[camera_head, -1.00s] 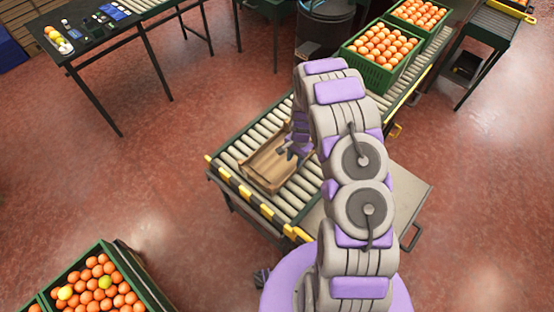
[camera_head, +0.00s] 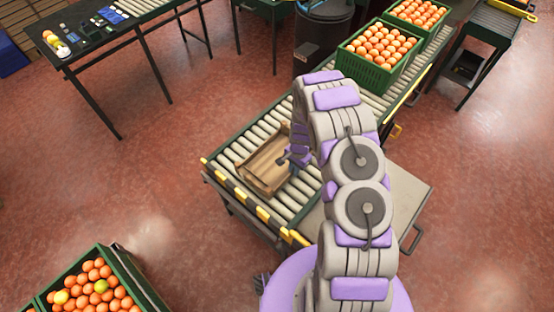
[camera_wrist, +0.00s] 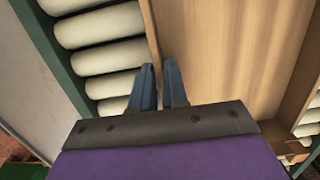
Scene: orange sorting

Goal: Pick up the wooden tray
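The wooden tray (camera_head: 250,174) is a shallow light-brown box. It lies on the near end of the roller conveyor in the head view. In the wrist view its flat floor (camera_wrist: 205,50) fills the centre and right, with side walls on both sides. My gripper (camera_head: 284,158) is at the tray's right side in the head view. In the wrist view the two blue fingers (camera_wrist: 159,72) stand a narrow gap apart, one on either side of the tray's left wall. Whether they press on the wall cannot be seen. The tray looks empty.
The roller conveyor (camera_head: 229,160) has a green frame with yellow marks. Two green crates of oranges stand farther up it, the nearer one (camera_head: 365,68) closest to my arm. Another orange crate (camera_head: 128,262) is at lower left. A dark table (camera_head: 75,52) stands at upper left. Open red floor lies between.

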